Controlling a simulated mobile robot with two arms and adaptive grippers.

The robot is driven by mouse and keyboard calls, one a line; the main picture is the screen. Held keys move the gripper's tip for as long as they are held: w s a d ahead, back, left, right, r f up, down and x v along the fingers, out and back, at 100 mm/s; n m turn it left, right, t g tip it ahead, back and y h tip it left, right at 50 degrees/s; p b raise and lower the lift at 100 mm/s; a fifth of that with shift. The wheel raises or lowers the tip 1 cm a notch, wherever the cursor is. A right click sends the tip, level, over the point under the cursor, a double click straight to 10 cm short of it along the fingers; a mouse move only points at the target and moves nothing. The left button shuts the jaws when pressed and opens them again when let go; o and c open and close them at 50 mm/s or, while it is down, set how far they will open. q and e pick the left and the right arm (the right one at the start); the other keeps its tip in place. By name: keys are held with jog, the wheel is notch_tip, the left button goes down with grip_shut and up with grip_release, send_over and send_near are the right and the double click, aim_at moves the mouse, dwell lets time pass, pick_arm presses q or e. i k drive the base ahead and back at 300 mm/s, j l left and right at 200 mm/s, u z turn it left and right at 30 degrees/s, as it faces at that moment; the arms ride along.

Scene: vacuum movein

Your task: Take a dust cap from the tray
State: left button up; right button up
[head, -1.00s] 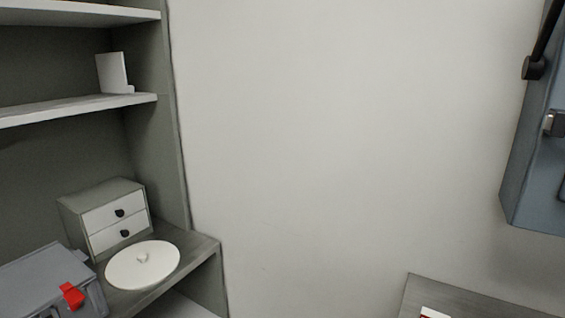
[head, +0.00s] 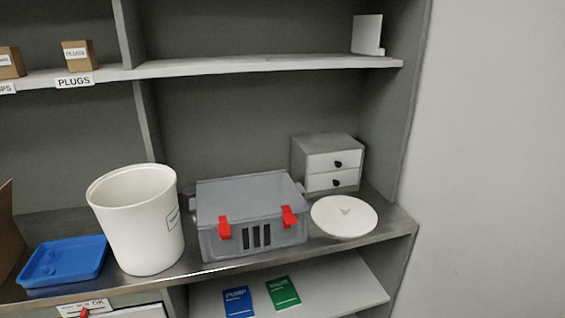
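A shallow blue tray (head: 64,262) sits at the left of the grey shelf counter in the head view. Something low and blue seems to lie in it, but I cannot make out any dust cap there. Neither of my grippers shows in the view.
A white bucket (head: 139,222) stands right beside the tray. Right of it are a grey case (head: 247,199) with red latches, a white round lid (head: 344,216) and a small drawer box (head: 328,162). Blue (head: 238,302) and green (head: 283,292) booklets lie below.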

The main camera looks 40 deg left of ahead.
aim_at(45, 271)
jog(key=u, duration=2.95)
